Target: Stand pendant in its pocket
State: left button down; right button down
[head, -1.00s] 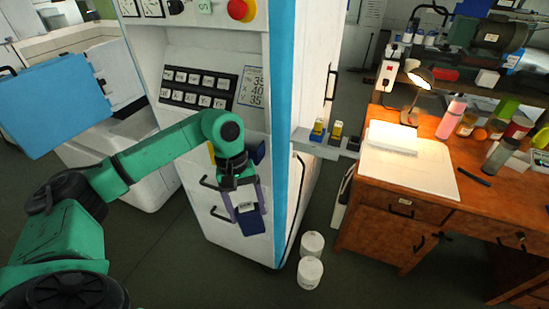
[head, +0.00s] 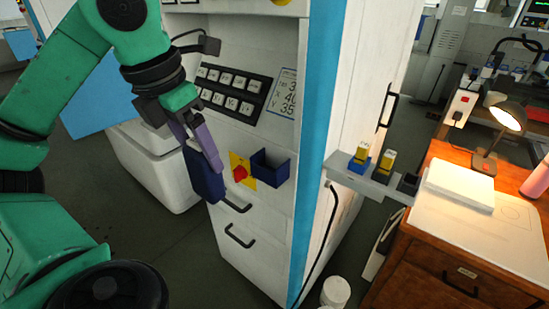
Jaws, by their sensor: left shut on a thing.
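My left gripper (head: 202,152), with purple fingers, is shut on a dark blue pendant (head: 204,180). The pendant hangs below the fingers in front of the machine's lower front. Its face is turned away, so any label is hidden. A dark blue open-topped pocket (head: 270,170) is fixed on the machine front, to the right of the pendant and apart from it in the picture. The pocket looks empty, but its bottom is hidden. My right gripper is not in view.
A yellow plate with a red knob (head: 239,172) sits left of the pocket. Black drawer handles (head: 239,236) stick out below. A grey shelf (head: 340,178) with yellow-topped items juts from the machine's right side. A wooden desk (head: 450,240) with a lit lamp stands right.

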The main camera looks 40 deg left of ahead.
pick_arm(q)
jog(key=w+p, duration=0.8)
jog(key=w, duration=0.9)
jog(key=x, duration=0.6)
jog(key=shift+s+a+f+p, duration=0.15)
jog(key=shift+s+f+p, duration=0.15)
jog(key=shift+s+p, duration=0.1)
jog(key=shift+w+f+b, duration=0.1)
jog(key=shift+f+b, duration=0.3)
jog(key=shift+f, duration=0.1)
grip_release()
jog(key=shift+r+p, duration=0.3)
jog(key=shift+r, duration=0.05)
jog(key=b+v, duration=0.1)
jog(key=v, duration=0.6)
